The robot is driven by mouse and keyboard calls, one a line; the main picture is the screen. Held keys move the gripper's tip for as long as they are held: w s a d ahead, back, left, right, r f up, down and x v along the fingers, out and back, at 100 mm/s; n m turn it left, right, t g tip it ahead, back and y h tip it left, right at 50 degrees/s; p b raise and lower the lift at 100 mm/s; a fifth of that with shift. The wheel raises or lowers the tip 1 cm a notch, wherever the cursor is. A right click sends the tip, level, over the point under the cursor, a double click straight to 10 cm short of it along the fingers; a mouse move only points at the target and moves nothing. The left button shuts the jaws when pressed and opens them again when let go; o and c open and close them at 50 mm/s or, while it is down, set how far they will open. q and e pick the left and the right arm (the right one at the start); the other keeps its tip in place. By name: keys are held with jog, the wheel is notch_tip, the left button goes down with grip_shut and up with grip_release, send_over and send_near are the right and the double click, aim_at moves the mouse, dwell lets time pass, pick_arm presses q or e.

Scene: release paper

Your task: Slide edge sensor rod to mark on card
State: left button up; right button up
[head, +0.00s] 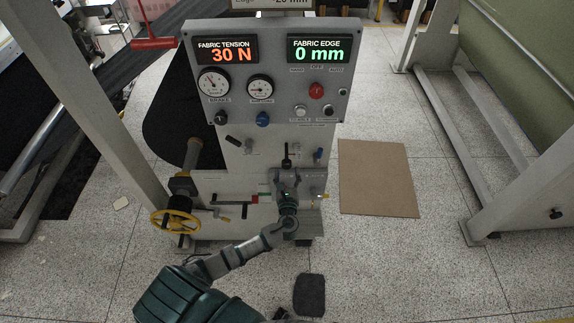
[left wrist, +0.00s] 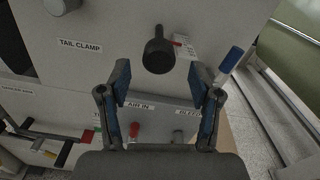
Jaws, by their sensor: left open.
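My left gripper (head: 288,178) is in front of the lower part of the grey machine panel, and its fingers are open and empty in the left wrist view (left wrist: 158,82). A black round-ended knob on a stem (left wrist: 158,55) stands just beyond and between the fingertips, apart from them. A small red-and-white card (left wrist: 187,46) is partly hidden behind it. A dark horizontal rod (head: 231,204) is left of the gripper, beside a small green, white and red plate (head: 262,192). I cannot tell which of these is the edge sensor rod. My right gripper is not in view.
The displays read 30 N (head: 225,50) and FABRIC EDGE 0 mm (head: 318,49). A blue-ended lever (left wrist: 231,60) is close right of the gripper. A yellow handwheel (head: 175,222) is at the lower left. A brown board (head: 378,178) lies on the floor at right.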

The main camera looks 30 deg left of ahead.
aim_at(287, 168)
pick_arm(q)
jog(key=shift+x, duration=2.1)
jog(key=shift+a, duration=0.1)
jog(key=shift+s, duration=0.1)
grip_shut()
jog(key=shift+s+f+p, duration=0.1)
jog(key=shift+s+p, duration=0.05)
jog(key=shift+p, duration=0.25)
jog(key=shift+s+d, duration=0.25)
jog(key=shift+d, duration=0.05)
jog(key=shift+c, duration=1.2)
grip_release()
jog(key=shift+o, duration=1.2)
jog(key=shift+w, duration=0.15)
